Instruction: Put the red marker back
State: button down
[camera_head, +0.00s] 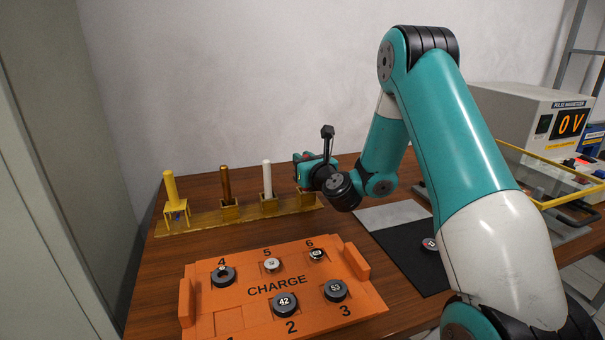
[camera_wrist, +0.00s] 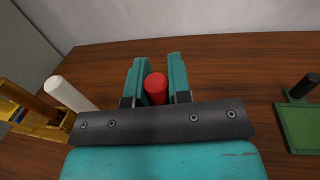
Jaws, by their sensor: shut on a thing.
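The red marker (camera_wrist: 155,88) is between the two teal fingers of my gripper (camera_wrist: 157,78), which is shut on it. In the head view my gripper (camera_head: 303,160) is above the right end of the brass rack (camera_head: 240,214), close over its rightmost holder (camera_head: 307,199). The gripper hides most of the marker there, and I cannot tell whether its lower end is in the holder. A yellow marker (camera_head: 170,188), a brown one (camera_head: 226,184) and a white one (camera_head: 267,175) stand upright in the other holders. The white one also shows in the wrist view (camera_wrist: 68,92).
An orange CHARGE tray (camera_head: 250,302) with several numbered discs lies in front of the rack. A black mat (camera_head: 415,255) with a disc lies to the right. A pulse magnetizer (camera_head: 520,115) stands at the back right. A green stand (camera_wrist: 300,125) shows in the wrist view.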

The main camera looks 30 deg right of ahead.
jog(key=shift+f, duration=0.3)
jog(key=c, duration=1.5)
grip_release()
jog(key=shift+f, duration=0.2)
jog(key=o, duration=0.4)
jog(key=shift+o, duration=0.2)
jog(key=shift+r, duration=0.2)
jog(key=s+a+b, duration=0.1)
jog(key=s+b, duration=1.1)
jog(key=shift+a+b, duration=0.25)
jog(key=shift+b, duration=0.1)
